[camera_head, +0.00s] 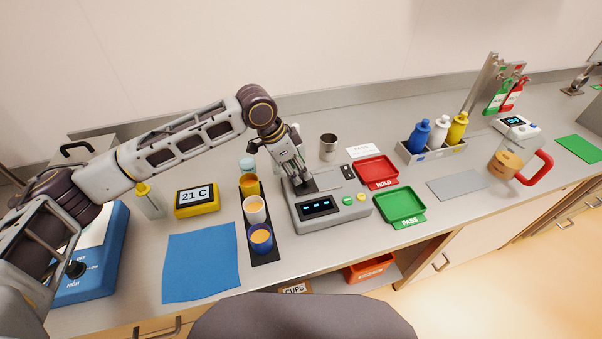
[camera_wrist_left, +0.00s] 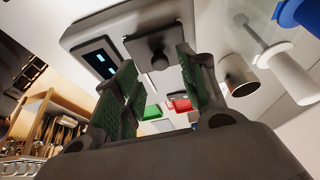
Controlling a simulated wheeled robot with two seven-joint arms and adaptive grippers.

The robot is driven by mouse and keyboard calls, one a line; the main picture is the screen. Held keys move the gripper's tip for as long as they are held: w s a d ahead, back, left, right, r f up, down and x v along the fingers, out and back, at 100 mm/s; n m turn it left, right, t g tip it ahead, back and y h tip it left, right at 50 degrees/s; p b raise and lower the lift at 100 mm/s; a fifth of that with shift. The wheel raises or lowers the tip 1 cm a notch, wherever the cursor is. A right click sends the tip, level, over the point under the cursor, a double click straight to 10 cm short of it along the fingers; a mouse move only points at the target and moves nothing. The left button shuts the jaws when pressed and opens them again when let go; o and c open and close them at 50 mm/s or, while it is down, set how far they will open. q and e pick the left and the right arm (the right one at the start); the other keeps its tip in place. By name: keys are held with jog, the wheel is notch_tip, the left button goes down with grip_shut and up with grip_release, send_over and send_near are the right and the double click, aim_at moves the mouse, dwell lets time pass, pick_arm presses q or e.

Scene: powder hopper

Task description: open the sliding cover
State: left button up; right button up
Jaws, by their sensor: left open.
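The sliding cover (camera_wrist_left: 142,43) is a dark square plate with a round knob (camera_wrist_left: 159,61), on top of a grey device (camera_head: 335,208) with a lit display. In the head view, my left gripper (camera_head: 299,177) comes down over the device, and its fingers hide much of the cover. In the left wrist view, the green-padded fingers of the left gripper (camera_wrist_left: 160,80) stand apart, with the knob showing between them. Whether either finger touches the knob I cannot tell. I see no opening beside the cover. My right gripper does not show.
A black strip with several cups (camera_head: 255,210) stands close left of the device. A metal cup (camera_head: 328,147) is behind it. The red HOLD tray (camera_head: 376,170) and green PASS tray (camera_head: 400,206) lie to its right. A blue mat (camera_head: 201,262) lies at the front left.

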aim_at(304, 181)
pick_arm(q)
jog(key=shift+x, duration=1)
jog(key=shift+d+f, duration=0.2)
jog(key=shift+f, duration=0.25)
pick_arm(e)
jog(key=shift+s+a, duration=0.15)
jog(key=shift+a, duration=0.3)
pick_arm(q)
grip_shut()
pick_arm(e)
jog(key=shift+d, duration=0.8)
